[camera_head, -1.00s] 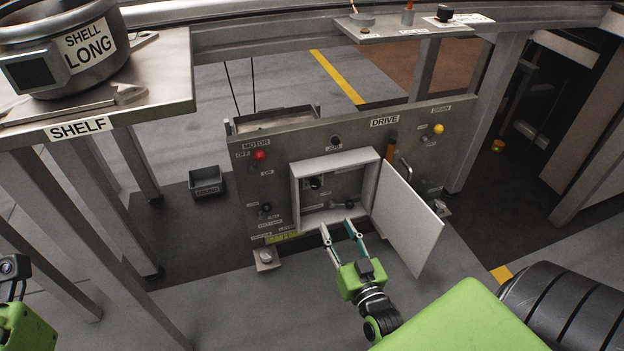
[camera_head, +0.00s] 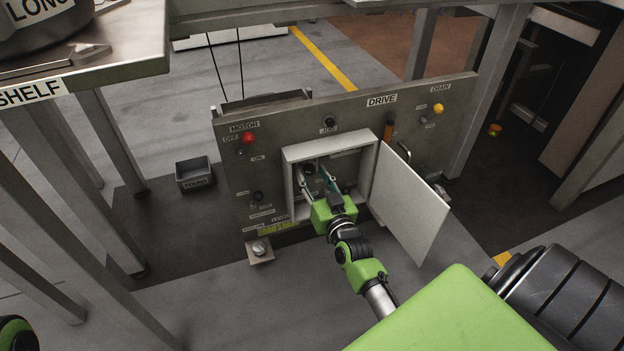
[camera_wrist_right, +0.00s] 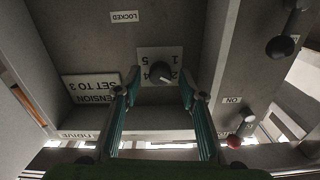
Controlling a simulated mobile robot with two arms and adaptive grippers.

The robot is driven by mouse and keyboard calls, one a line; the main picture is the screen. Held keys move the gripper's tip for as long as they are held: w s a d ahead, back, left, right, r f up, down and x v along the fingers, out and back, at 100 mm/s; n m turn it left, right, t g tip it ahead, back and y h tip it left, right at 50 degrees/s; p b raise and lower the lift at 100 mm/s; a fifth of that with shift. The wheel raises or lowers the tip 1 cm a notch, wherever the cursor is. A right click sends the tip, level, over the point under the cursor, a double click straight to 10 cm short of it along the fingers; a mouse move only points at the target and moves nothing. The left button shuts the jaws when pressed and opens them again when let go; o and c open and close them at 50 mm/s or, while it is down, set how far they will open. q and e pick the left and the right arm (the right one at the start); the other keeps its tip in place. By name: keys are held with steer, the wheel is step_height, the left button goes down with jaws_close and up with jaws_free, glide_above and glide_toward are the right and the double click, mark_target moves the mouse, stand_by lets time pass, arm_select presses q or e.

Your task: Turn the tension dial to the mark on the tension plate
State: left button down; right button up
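The tension dial is a dark round knob (camera_wrist_right: 162,72) on a pale number plate (camera_wrist_right: 147,53) inside the open box. The wrist view shows it upside down, with 1, 5, 4 and part of 2 visible around it; its exact setting is unclear. In the head view, this gripper (camera_head: 317,180) reaches into the box and partly covers the dial. My left gripper is out of view.
The grey box (camera_head: 290,180) has its door (camera_head: 410,205) swung open to the right.

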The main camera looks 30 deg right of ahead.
steer(key=shift+w+d, duration=0.1)
steer(key=shift+w, duration=0.35)
steer(key=shift+r, duration=0.1)
steer(key=shift+c, duration=0.5)
jaws_close()
